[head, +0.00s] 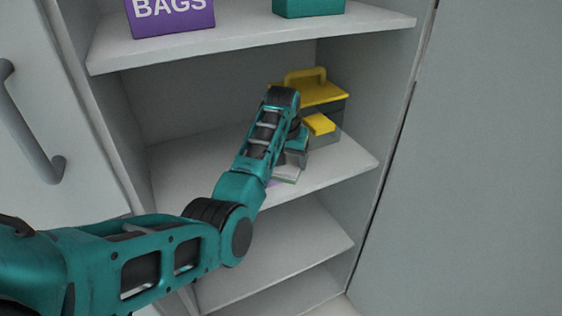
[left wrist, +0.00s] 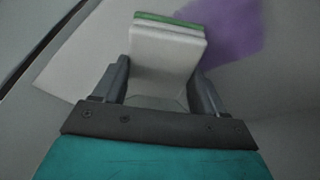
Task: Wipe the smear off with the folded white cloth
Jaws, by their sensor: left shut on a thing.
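My left gripper (head: 291,160) reaches onto the middle shelf, and in the left wrist view its two fingers (left wrist: 160,88) are shut on the folded white cloth (left wrist: 167,48). The cloth has a green layer along its far edge. In the head view, part of the cloth (head: 287,178) shows below the gripper, low at the shelf surface; I cannot tell if it touches. The purple smear (left wrist: 228,25) lies on the shelf just beyond and right of the cloth in the left wrist view. Only a sliver of it (head: 273,184) shows in the head view. My right gripper is out of view.
A grey toolbox with a yellow lid and handle (head: 318,94) stands on the middle shelf (head: 180,165), just behind and right of my gripper. The upper shelf (head: 250,43) holds a purple BAGS box (head: 170,16) and a teal box (head: 308,7). The shelf's left part is clear.

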